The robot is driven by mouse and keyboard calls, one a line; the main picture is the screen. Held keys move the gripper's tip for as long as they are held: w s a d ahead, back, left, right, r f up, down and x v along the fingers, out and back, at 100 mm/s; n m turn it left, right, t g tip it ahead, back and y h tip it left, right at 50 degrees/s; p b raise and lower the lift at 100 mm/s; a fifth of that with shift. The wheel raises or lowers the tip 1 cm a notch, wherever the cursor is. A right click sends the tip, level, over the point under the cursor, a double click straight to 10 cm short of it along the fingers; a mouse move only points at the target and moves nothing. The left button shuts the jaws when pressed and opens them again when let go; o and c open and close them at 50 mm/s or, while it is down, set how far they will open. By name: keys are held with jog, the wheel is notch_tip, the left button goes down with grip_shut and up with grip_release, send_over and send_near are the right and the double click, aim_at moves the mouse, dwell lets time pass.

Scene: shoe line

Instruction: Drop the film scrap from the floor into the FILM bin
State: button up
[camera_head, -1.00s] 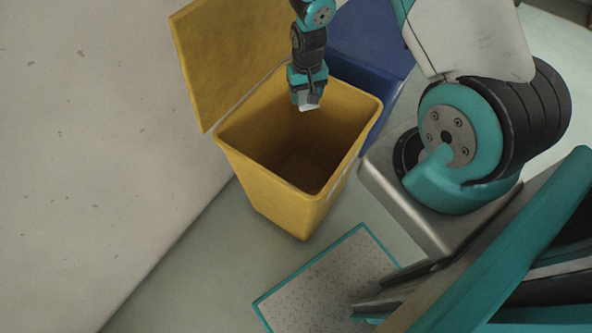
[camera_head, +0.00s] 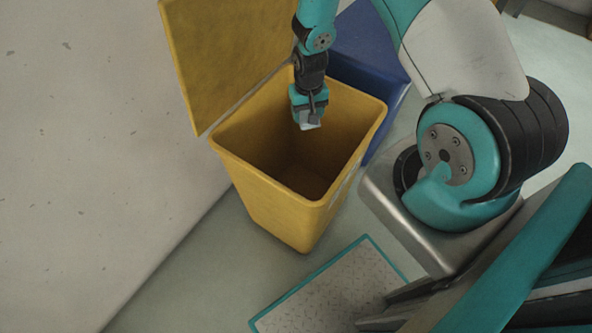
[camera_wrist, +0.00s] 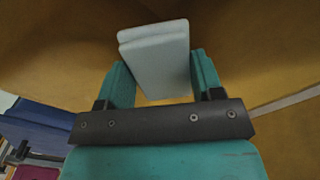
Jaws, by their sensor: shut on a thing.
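My gripper (camera_head: 309,117) is shut on the film scrap (camera_head: 310,126), a small pale grey-white piece. In the wrist view the scrap (camera_wrist: 158,62) is a pale block between the two teal fingers of my gripper (camera_wrist: 160,84). The yellow bin (camera_head: 292,222) stands open below, with its lid swung up at the back left. My gripper points down within the bin's opening, near its back right rim. The bin walls fill most of the wrist view. No label can be read on the bin.
A blue bin (camera_head: 365,55) stands right behind the yellow one. A pale wall (camera_head: 80,130) is at the left. A textured plate with a teal edge (camera_head: 325,295) lies in front. At the lower left of the wrist view are the blue bin (camera_wrist: 35,125) and something dark red (camera_wrist: 35,172).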

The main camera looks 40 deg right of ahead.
jog(key=o, duration=1)
jog(key=shift+r, duration=0.1)
notch_tip(320, 180, up, 17)
jog(key=shift+r+p, duration=0.15)
jog(key=shift+p, duration=0.55)
